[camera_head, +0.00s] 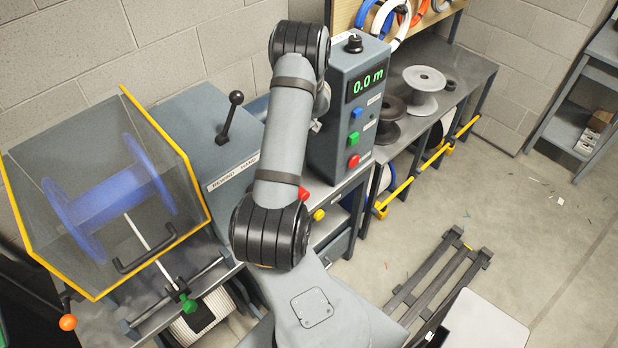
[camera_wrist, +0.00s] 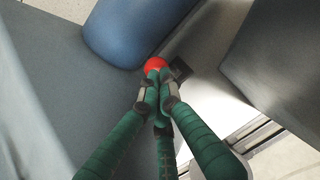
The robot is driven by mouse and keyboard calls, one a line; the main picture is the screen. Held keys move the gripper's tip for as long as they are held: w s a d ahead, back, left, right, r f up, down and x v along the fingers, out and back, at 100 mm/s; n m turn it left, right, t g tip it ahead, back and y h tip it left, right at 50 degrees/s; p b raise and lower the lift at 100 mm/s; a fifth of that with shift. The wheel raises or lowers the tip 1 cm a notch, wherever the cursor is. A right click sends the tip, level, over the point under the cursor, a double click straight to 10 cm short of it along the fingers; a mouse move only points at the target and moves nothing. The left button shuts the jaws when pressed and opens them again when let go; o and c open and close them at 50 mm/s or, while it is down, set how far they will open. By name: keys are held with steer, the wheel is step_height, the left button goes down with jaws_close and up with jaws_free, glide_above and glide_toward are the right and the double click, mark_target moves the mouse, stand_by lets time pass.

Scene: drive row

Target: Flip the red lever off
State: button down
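The red lever's round knob (camera_wrist: 155,64) shows in the wrist view, beside a blue rounded housing; its shaft is hidden. My gripper (camera_wrist: 158,77) has its green fingers drawn together, tips right in front of the knob. They overlap its lower edge; I cannot tell whether they touch it. Nothing is seen held between them. In the head view, a red knob (camera_head: 304,194) shows just right of my arm, probably the same lever. My gripper is hidden behind my arm there.
A grey control box (camera_head: 345,105) reading 0.0 m stands right of my arm. A black-knobbed lever (camera_head: 229,118) rises from the grey cabinet at left. A clear, yellow-edged guard (camera_head: 196,180) covers a blue reel (camera_head: 110,195). A yellow knob (camera_head: 318,214) sits near the red one.

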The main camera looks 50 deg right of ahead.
steer(key=shift+s, duration=0.15)
steer(key=v, duration=1.3)
steer(key=shift+s+f, duration=0.2)
steer(key=shift+s, duration=0.1)
steer(key=shift+a, duration=0.15)
